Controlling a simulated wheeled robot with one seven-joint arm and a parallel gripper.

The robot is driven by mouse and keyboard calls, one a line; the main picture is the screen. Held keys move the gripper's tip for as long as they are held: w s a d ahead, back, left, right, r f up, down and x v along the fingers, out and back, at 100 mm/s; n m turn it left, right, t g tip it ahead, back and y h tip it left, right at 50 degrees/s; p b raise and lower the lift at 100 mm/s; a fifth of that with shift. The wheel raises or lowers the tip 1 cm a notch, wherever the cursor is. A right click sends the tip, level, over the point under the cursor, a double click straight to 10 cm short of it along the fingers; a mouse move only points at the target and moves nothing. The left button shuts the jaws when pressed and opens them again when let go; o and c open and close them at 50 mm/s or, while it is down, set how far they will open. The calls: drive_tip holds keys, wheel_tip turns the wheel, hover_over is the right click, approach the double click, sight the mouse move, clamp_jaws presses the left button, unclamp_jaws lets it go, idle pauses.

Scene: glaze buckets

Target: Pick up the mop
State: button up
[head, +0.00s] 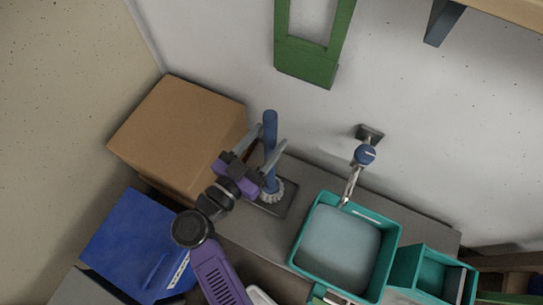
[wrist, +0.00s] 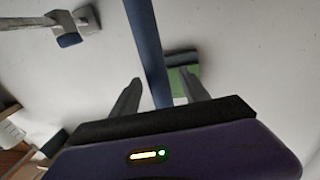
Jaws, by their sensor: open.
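The mop (head: 270,124) stands upright, with a plain blue handle and a pale fringed head (head: 274,191) on a dark flat tray (head: 286,206) on the grey counter. My gripper (head: 272,136) is open, with one finger on each side of the handle. In the wrist view the blue handle (wrist: 147,45) runs between the two spread fingers (wrist: 162,90). A gap shows on both sides of the handle there, so the fingers appear not to grip it. The mop head is out of the wrist view.
A cardboard box (head: 170,130) stands close left of my gripper. A blue bin (head: 135,245) is at lower left. A wall tap (head: 365,155) reaches over a teal tub (head: 297,245) to the right, beside a smaller teal box (head: 408,262). A green frame (head: 305,62) is on the wall.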

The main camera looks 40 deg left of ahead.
drive_tip(key=w, duration=0.2)
drive_tip(key=w+b, duration=0.1)
drive_tip(key=w, duration=0.1)
drive_tip(key=shift+w+a+f, duration=0.1)
drive_tip(key=shift+w+f, duration=0.05)
drive_tip(key=shift+f, duration=0.05)
clamp_jaws()
